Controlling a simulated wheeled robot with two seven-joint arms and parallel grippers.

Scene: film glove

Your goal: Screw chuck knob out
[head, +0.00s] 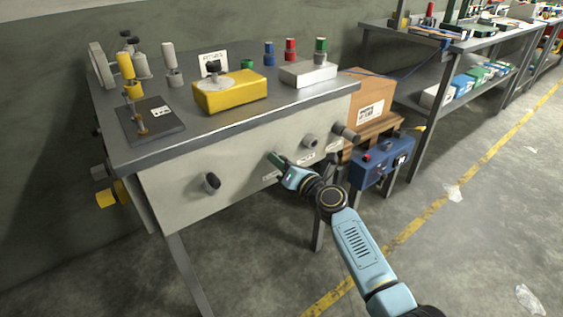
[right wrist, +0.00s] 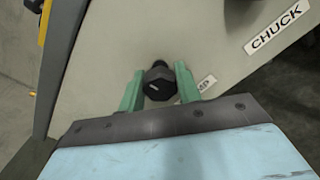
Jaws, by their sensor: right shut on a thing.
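My right gripper (head: 276,160) is at the front panel of the grey cabinet (head: 240,185), with its green fingers on either side of a knob. The right wrist view shows this dark knob (right wrist: 159,83) on a short shaft between the fingertips (right wrist: 159,85), and the gripper is shut on it. A partly hidden label ending in "MP" (right wrist: 207,82) is beside that knob. A "CHUCK" label (right wrist: 277,29) lies farther right on the panel. In the head view a grey knob (head: 310,141) stands right of my gripper; its label is too small to read. My left gripper is not in view.
A yellow box (head: 230,95) and several fixtures stand on the cabinet top. A blue box (head: 376,165) is at the right. The floor in front is mostly clear.

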